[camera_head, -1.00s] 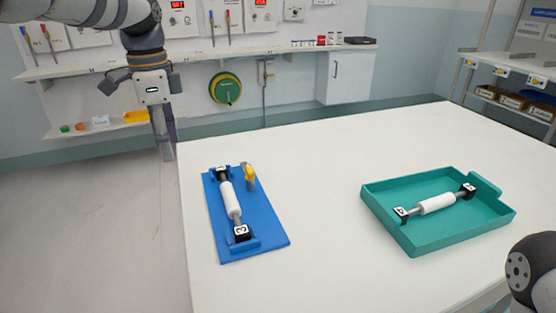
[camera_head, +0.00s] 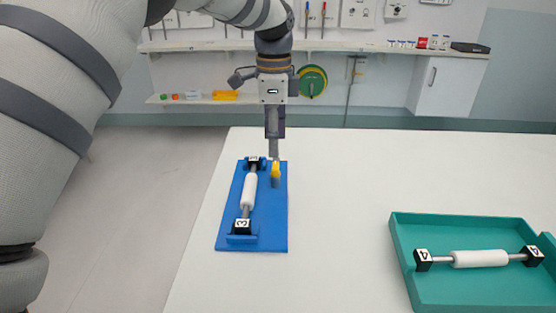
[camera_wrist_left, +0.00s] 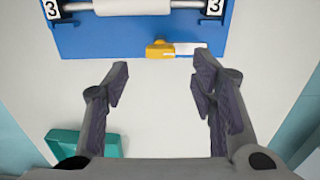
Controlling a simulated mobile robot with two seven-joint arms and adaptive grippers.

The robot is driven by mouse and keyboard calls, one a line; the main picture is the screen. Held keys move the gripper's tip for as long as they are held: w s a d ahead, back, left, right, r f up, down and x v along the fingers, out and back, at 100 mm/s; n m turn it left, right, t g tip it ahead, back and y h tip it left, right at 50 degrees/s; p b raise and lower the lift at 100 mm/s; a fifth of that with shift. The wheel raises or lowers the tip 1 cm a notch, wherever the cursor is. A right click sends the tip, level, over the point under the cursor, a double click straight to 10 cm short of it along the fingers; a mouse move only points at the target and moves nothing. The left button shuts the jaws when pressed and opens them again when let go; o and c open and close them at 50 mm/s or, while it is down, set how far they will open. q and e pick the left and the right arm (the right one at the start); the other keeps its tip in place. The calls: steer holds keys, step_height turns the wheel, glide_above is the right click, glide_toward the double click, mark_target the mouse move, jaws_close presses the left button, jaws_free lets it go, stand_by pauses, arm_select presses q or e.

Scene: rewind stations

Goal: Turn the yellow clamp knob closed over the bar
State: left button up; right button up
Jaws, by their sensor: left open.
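The blue board (camera_head: 272,235) lies on the table and holds a bar with a white roll (camera_head: 249,192) between black end blocks marked 3. The yellow clamp knob (camera_head: 276,169) stands at the board's right side, beside the bar and not over it. In the left wrist view the knob (camera_wrist_left: 160,48) shows at the board's edge, next to a pale strip. My left gripper (camera_head: 274,147) points down above and just behind the knob. In the left wrist view its fingers (camera_wrist_left: 162,75) are open and empty, with the knob ahead of the gap. My right gripper is out of view.
A teal tray (camera_head: 400,262) with another roll on a bar, its blocks marked 4, stands at the right. The white table (camera_head: 340,190) is clear between board and tray. A wall shelf (camera_head: 340,46) runs behind.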

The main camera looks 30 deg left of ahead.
mark_target(276, 165)
arm_select(q)
step_height(276, 165, down, 6)
steer(key=shift+f, duration=0.15)
steer(key=c, duration=1.2)
steer(key=shift+o, duration=0.3)
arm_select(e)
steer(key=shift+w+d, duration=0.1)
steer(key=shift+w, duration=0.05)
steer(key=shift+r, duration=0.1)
arm_select(q)
steer(key=n+p, duration=0.1)
steer(key=n, duration=0.2)
steer(key=shift+n, duration=0.4)
steer(key=n, duration=0.4)
steer(key=shift+d+n, duration=0.1)
steer(key=shift+n, duration=0.2)
steer(key=n, duration=0.4)
steer(key=shift+p, duration=0.3)
steer(key=shift+n, duration=2.7)
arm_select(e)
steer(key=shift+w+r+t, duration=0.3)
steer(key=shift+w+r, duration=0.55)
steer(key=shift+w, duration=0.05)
